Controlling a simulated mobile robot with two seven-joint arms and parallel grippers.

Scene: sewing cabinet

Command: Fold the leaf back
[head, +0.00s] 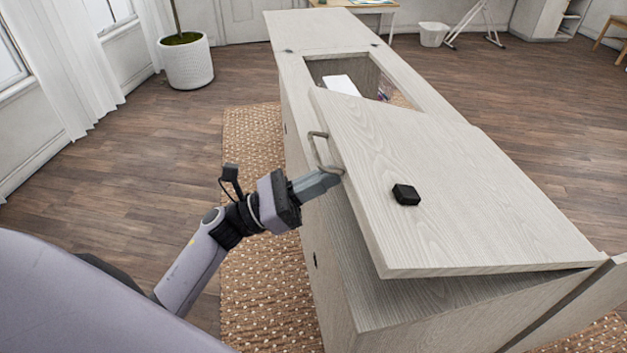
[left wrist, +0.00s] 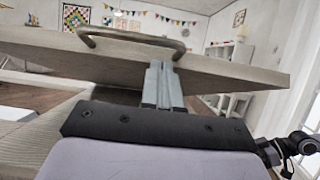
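The leaf (head: 450,190) is a pale wood-grain panel on the long cabinet (head: 315,28). It is tilted, with its near left edge raised off the cabinet top and a wedge-shaped gap below. A metal bar handle (head: 318,150) sits at its left edge; it also shows in the left wrist view (left wrist: 115,34). My left gripper (head: 335,180) is at that edge, beside the near end of the handle. Its fingers (left wrist: 158,70) look shut together against the leaf's edge, not around the handle. Whether they press from below is hard to tell. My right gripper is not seen.
A small black box (head: 406,194) is on the leaf. Beyond the leaf, an opening (head: 350,62) in the cabinet top holds a white object (head: 341,85). A rug (head: 250,140) lies alongside. A potted plant (head: 187,62) stands at the back left. The floor left is clear.

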